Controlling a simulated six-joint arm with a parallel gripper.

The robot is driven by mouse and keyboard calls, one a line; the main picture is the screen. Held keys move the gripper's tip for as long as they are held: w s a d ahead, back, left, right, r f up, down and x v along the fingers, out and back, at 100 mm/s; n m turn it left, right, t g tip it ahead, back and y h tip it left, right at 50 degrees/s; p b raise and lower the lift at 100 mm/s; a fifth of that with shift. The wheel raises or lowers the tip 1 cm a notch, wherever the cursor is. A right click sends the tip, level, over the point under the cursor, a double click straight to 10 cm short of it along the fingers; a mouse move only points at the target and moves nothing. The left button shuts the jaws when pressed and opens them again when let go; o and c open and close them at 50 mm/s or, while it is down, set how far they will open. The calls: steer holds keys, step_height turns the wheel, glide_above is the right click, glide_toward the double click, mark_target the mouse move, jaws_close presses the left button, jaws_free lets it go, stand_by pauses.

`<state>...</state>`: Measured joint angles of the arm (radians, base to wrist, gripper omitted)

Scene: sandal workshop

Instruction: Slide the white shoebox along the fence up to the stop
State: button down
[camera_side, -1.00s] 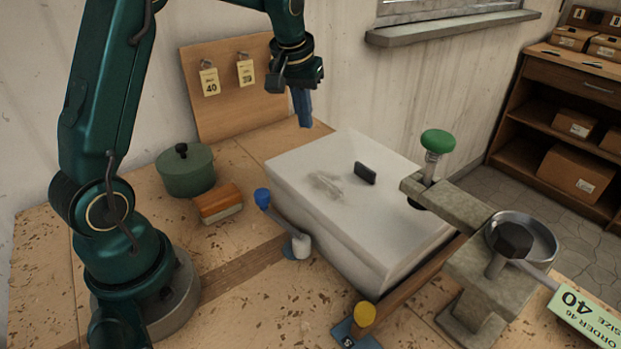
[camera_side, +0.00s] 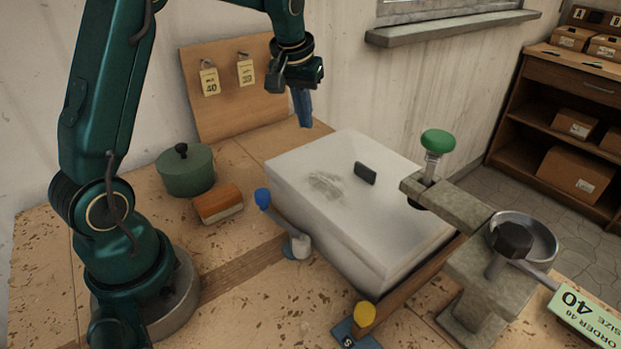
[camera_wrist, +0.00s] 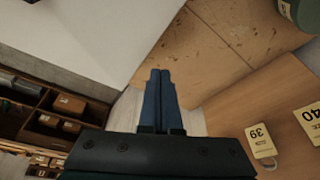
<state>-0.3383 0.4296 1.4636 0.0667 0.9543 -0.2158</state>
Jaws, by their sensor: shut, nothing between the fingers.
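The white shoebox (camera_side: 318,205) lies flat on the bench, with a dark grey block-like handle (camera_side: 365,173) and a grey smudge on its lid. Its near right side is close to a wooden strip (camera_side: 410,283) that looks like the fence; whether they touch I cannot tell. My gripper (camera_side: 302,122) points down behind the box's far left corner, apart from it, with its blue fingers shut and empty. In the wrist view the closed fingers (camera_wrist: 160,75) show with the white box (camera_wrist: 110,30) beyond them at the left. Which part is the stop I cannot tell for sure.
A blue-knobbed lever (camera_side: 276,222) stands at the box's left side, and a yellow knob (camera_side: 365,313) at its near corner. A stone-grey press with a green knob (camera_side: 437,141) overhangs the right side. A green pot (camera_side: 186,171) and a wood-backed brush (camera_side: 218,202) sit left.

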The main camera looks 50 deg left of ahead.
stand_by(0.4)
steer(key=shift+f, duration=1.7)
steer(key=shift+d, duration=0.9)
steer(key=shift+a, duration=0.15)
step_height(320, 180, up, 8)
steer(key=a, duration=0.1)
stand_by(0.6)
